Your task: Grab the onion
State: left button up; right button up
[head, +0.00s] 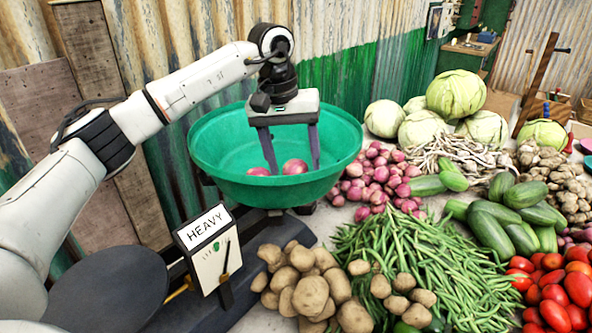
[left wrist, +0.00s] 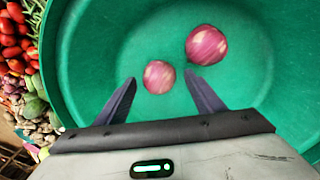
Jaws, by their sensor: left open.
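Two pink-purple onions lie in the green bowl (head: 220,150). One onion (head: 295,166) appears in the gap between the fingers of my left gripper (head: 296,170). The other onion (head: 258,171) lies to its left, outside the fingers. In the left wrist view, the first onion (left wrist: 159,77) sits between the tips of the open left gripper (left wrist: 160,77), and the second onion (left wrist: 206,45) is beyond the right fingertip. The left gripper points down into the bowl, open and empty. A pile of similar onions (head: 378,178) lies right of the bowl. My right gripper is not in view.
The bowl sits on a scale with a "HEAVY" dial sign (head: 205,228). Potatoes (head: 310,292), green beans (head: 420,255), cucumbers (head: 495,228), tomatoes (head: 555,285) and cabbages (head: 455,94) crowd the stall. A corrugated wall (head: 345,85) stands close behind the bowl.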

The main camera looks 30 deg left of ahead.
pick_arm(q)
jog(key=c, duration=1.1)
notch_tip(320, 180, up, 16)
jog(key=p, duration=0.6)
jog(key=shift+c, duration=0.2)
jog(key=shift+f, duration=0.1)
